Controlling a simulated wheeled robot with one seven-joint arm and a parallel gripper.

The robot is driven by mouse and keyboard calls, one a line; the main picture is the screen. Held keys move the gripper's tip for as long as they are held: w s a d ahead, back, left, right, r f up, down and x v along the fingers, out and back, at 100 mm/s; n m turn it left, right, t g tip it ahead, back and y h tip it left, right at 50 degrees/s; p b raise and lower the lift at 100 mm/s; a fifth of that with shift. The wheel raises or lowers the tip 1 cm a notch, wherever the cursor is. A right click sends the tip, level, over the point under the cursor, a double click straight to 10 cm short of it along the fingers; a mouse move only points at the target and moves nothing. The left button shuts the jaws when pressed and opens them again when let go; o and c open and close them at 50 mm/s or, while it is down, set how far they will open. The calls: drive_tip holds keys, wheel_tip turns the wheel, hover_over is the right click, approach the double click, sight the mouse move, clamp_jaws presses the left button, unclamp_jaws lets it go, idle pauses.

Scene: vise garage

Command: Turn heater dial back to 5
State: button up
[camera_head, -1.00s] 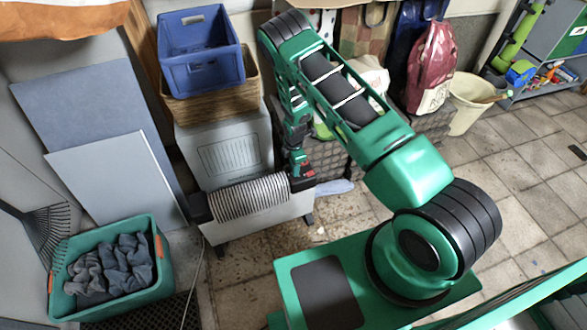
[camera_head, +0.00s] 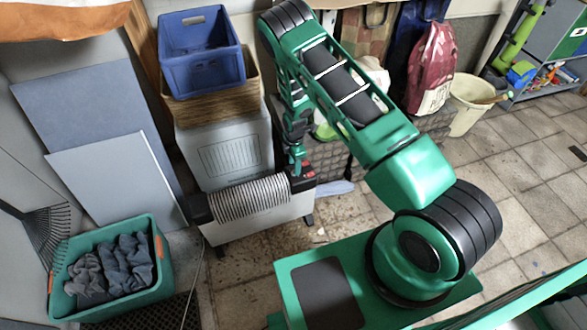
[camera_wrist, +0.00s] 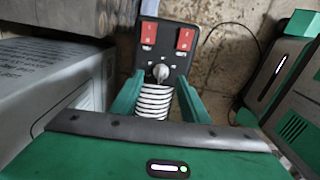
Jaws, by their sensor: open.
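The heater (camera_head: 256,205) is a white, ribbed radiator with black ends, standing on the floor. Its black control panel (camera_wrist: 163,48) shows in the wrist view with two red switches and a small round metallic dial (camera_wrist: 161,72) below them. The number the dial points to is too small to read. My gripper (camera_wrist: 159,88) is open, with one green finger on each side of the dial, apart from it in the picture. In the head view my gripper (camera_head: 298,160) is over the heater's right end, and the dial cannot be made out there.
A grey cabinet (camera_head: 226,152) stands behind the heater, with a wicker basket and a blue crate (camera_head: 200,48) on top. A green bin of dark cloth (camera_head: 158,285) is at lower left. A pale cable (camera_head: 197,275) lies left of the heater.

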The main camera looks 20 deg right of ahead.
wheel_tip(320, 180, up, 8)
idle(0.4)
idle(0.3)
